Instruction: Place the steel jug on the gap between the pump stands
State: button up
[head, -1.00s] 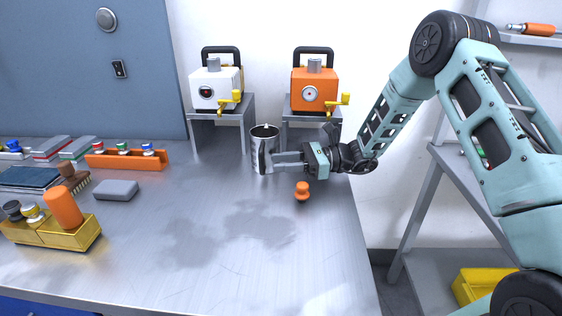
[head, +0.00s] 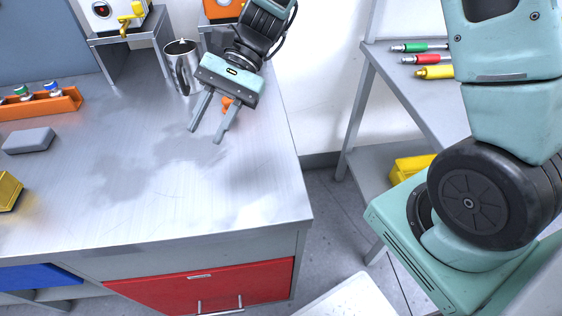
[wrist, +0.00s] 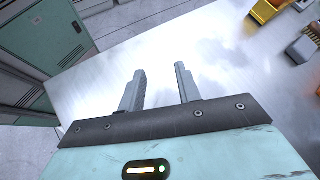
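The steel jug (head: 181,68) stands upright on the metal bench at the gap between the left pump stand (head: 126,37) and the right pump stand (head: 207,28). Its handle faces the front of the bench. How deep it sits in the gap is hard to tell. My gripper (head: 205,133) is open and empty, in front and to the right of the jug, apart from it and above the bench. The wrist view shows the two fingers (wrist: 158,78) spread with nothing between them; the jug is not in that view.
A small orange knob-like object (head: 227,103) is partly hidden behind my gripper. A grey block (head: 28,140) and an orange rack (head: 42,104) lie at left. A shelf with coloured tools (head: 420,59) stands at right. The bench's middle (head: 150,180) is clear.

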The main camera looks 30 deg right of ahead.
jog(key=s+d+r+n+t+h, duration=0.1)
jog(key=s+d+n+t+h, duration=0.1)
jog(key=s+n+h, duration=0.2)
jog(key=s+d+n+t+h, duration=0.3)
jog(key=s+n+h, duration=0.2)
jog(key=s+n, duration=0.6)
jog(key=shift+s+r+t, duration=0.3)
jog(key=shift+s+r, duration=0.1)
jog(key=shift+s, duration=0.25)
notch_tip(320, 180, up, 6)
jog(key=p, duration=0.5)
jog(key=shift+f, duration=0.25)
